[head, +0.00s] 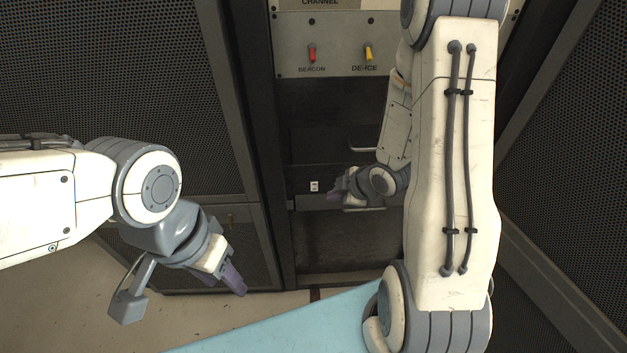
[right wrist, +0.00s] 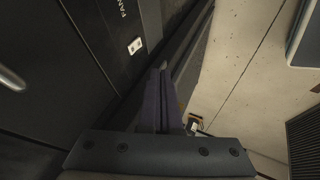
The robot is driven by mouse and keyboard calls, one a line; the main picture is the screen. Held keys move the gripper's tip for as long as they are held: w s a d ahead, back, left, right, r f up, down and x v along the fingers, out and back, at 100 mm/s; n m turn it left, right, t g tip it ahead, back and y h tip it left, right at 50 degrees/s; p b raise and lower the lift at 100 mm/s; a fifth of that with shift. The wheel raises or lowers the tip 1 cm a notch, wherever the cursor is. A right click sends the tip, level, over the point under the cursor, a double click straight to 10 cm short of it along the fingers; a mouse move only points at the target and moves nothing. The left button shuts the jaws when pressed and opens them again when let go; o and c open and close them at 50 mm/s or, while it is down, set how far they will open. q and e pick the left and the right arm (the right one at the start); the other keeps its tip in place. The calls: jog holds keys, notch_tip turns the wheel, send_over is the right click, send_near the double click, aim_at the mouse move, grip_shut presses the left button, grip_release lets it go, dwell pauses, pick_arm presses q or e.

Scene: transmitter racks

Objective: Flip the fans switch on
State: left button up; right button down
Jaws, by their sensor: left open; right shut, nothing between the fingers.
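A small white switch (head: 314,186) sits on the dark lower panel of the middle rack. In the right wrist view the white switch (right wrist: 136,45) lies left of my fingertips, beside partly cut-off lettering that may read FANS. Its on or off position is too small to tell. My right gripper (head: 338,187) is shut and empty, just right of the switch in the head view. Its purple fingers (right wrist: 163,75) show together in the right wrist view, and I see no contact with the switch. My left gripper (head: 238,284) is open and empty, low at the left, away from the rack panel.
A red BEACON toggle (head: 312,53) and a yellow DE-ICE toggle (head: 368,53) sit on the grey panel above. A metal handle (head: 362,148) is beside my right forearm. Perforated cabinet doors (head: 110,80) stand at left and right. Pale floor shows below.

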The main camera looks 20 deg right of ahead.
aim_at(314, 186)
pick_arm(q)
jog(key=shift+a+r, duration=0.15)
jog(key=shift+r, duration=0.3)
pick_arm(e)
jog(key=shift+s+f, duration=0.1)
jog(key=shift+f, duration=0.05)
pick_arm(q)
jog(key=shift+f, duration=0.1)
pick_arm(e)
jog(key=shift+d, duration=0.1)
jog(key=w+f+b, duration=0.1)
jog(key=w+f, duration=0.2)
jog(key=w+f+b, duration=0.1)
jog(key=w+f, duration=0.1)
jog(key=w, duration=0.1)
jog(key=w+a+f+b, duration=0.1)
jog(key=w+f, duration=0.2)
jog(key=shift+a+f+b, duration=0.1)
jog(key=shift+f+b, duration=0.2)
jog(key=shift+b, duration=0.05)
pick_arm(q)
notch_tip(314, 186, down, 4)
jog(key=shift+r, duration=0.15)
pick_arm(e)
jog(key=shift+w, duration=0.1)
